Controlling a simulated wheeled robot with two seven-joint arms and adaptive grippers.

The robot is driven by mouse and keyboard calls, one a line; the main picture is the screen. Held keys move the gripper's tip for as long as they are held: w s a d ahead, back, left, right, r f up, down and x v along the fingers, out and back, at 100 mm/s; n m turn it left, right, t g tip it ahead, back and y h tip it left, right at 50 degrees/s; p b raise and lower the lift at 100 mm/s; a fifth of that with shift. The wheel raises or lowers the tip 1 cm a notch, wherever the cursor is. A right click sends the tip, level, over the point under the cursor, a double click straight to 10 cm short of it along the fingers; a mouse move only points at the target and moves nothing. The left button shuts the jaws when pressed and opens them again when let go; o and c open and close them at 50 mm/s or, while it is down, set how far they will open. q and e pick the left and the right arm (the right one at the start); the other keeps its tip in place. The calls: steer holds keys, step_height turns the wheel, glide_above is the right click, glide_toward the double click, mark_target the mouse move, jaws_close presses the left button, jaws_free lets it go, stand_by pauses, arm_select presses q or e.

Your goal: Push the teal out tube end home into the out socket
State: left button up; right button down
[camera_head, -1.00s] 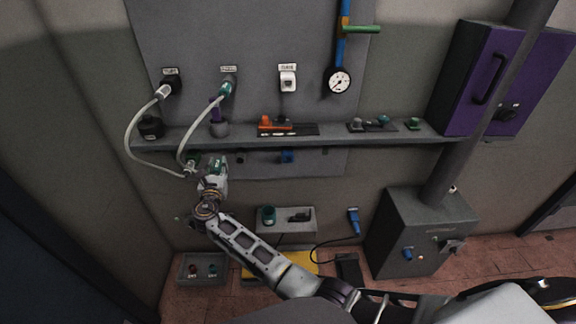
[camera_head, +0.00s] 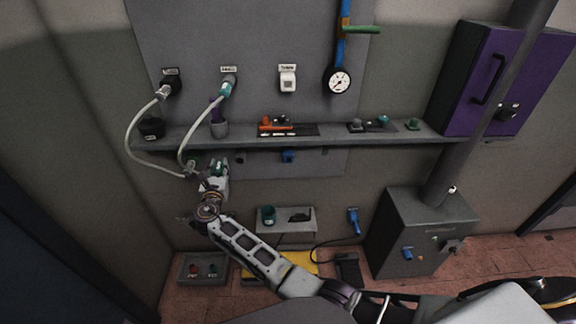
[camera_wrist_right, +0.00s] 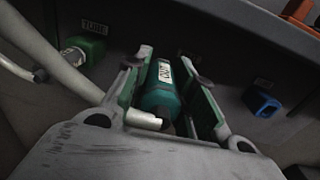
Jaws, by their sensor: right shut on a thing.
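My right gripper (camera_head: 214,170) is just below the wall shelf in the head view, at the left. In the right wrist view its two fingers (camera_wrist_right: 172,85) are shut on a teal cylinder (camera_wrist_right: 163,88) labelled OUT, the teal out tube end. A pale stub shows at the cylinder's near end. Its far end is hidden under the shelf, so I cannot tell whether it sits in a socket or how deep. Another teal end (camera_head: 228,88) is on the panel above, with a pale hose running down from it. My left gripper is not in view.
The shelf (camera_head: 350,140) overhangs my right gripper. A pale hose (camera_wrist_right: 50,50) passes left of the fingers, beside a green block (camera_wrist_right: 84,52) near a TUBE label. A blue part (camera_wrist_right: 262,103) is to the right. A small bench (camera_head: 300,222) stands below.

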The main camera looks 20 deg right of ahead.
steer(key=shift+s+f, duration=0.6)
steer(key=shift+f, duration=0.35)
steer(key=shift+s+f, duration=0.6)
steer(key=shift+f, duration=0.35)
steer(key=shift+s+d+f, duration=0.1)
steer(key=shift+d+f, duration=0.2)
steer(key=shift+d, duration=0.2)
steer(key=shift+s+d+f, duration=0.1)
steer(key=shift+d+f, duration=0.15)
steer(key=shift+d, duration=0.25)
steer(key=shift+d+f, duration=0.3)
steer(key=shift+d, duration=0.2)
steer(key=shift+s+d+f, duration=0.1)
steer(key=shift+d+f, duration=0.05)
steer(key=shift+f, duration=0.05)
steer(key=shift+s+d+m+h+p, duration=0.2)
steer(key=shift+d+p, duration=0.1)
steer(key=shift+d, duration=0.4)
steer(key=shift+s+d+m+h+p, duration=0.1)
steer(key=shift+s+d+p, duration=0.15)
steer(key=shift+d, duration=0.4)
stand_by(0.5)
steer(key=shift+w+r, duration=0.15)
steer(key=shift+r, duration=0.2)
